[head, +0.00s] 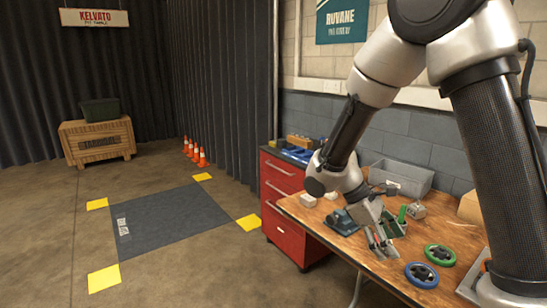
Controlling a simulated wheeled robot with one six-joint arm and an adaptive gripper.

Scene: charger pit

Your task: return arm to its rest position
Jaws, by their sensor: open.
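My arm reaches in from the right and bends down over the wooden workbench (345,252). My gripper (380,248) points down at the bench, its two fingers apart with no object clearly held between them. A dark blue-grey device (341,222) sits on the bench just left of the gripper. A green-lined holder (393,222) stands close behind the fingers. I cannot tell whether the fingertips touch the bench.
A green ring wheel (440,255) and a blue ring wheel (421,275) lie right of the gripper. A grey bin (402,178) stands at the back. A red drawer cabinet (283,205) adjoins the bench. The floor around the dark mat (170,222) is clear; orange cones (202,158) stand behind.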

